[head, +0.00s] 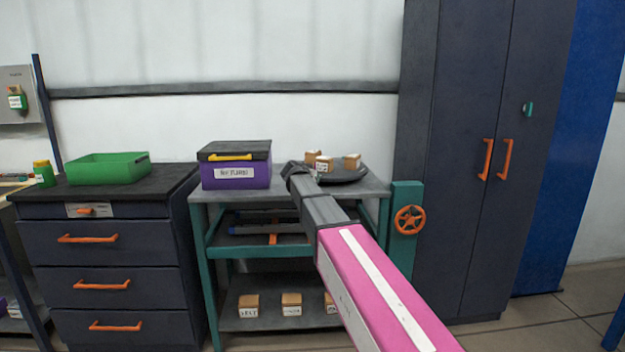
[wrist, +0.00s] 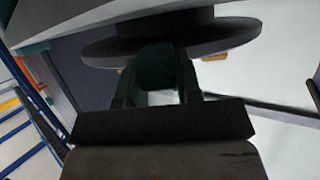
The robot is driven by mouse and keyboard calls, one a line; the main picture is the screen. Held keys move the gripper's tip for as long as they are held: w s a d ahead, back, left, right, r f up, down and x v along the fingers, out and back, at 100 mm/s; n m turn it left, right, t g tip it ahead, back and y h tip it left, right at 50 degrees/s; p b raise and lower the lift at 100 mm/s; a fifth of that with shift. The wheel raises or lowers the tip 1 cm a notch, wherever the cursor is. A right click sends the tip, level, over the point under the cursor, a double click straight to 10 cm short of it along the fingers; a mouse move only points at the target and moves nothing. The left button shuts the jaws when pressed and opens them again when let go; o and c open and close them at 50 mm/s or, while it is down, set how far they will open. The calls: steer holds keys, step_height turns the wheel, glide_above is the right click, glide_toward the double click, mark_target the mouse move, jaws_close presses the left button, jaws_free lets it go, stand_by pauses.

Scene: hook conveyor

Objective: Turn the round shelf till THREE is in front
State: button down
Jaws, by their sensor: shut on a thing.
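The round shelf (head: 350,177) is a dark disc on the right of the teal-framed table's top. Several small wooden blocks with labels stand on it, among them a front block (head: 323,166) and a right block (head: 351,161); the labels are too small to read. My gripper (head: 297,170) is at the disc's left side. In the wrist view the disc (wrist: 215,40) fills the upper middle, with the blocks mostly hidden by it. There my gripper (wrist: 157,85) is shut on a dark green handle (wrist: 157,66) at the disc's near edge.
A purple box (head: 236,175) with a black lid stands left of my gripper on the table. An orange handwheel (head: 409,220) is on a teal post at the right, next to a tall dark cabinet (head: 470,150). A green tray (head: 108,167) sits on the drawers at left.

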steer(key=c, duration=0.8)
jaws_free()
steer(key=v, duration=1)
steer(key=shift+s+a+r, duration=0.2)
steer(key=shift+s, duration=0.1)
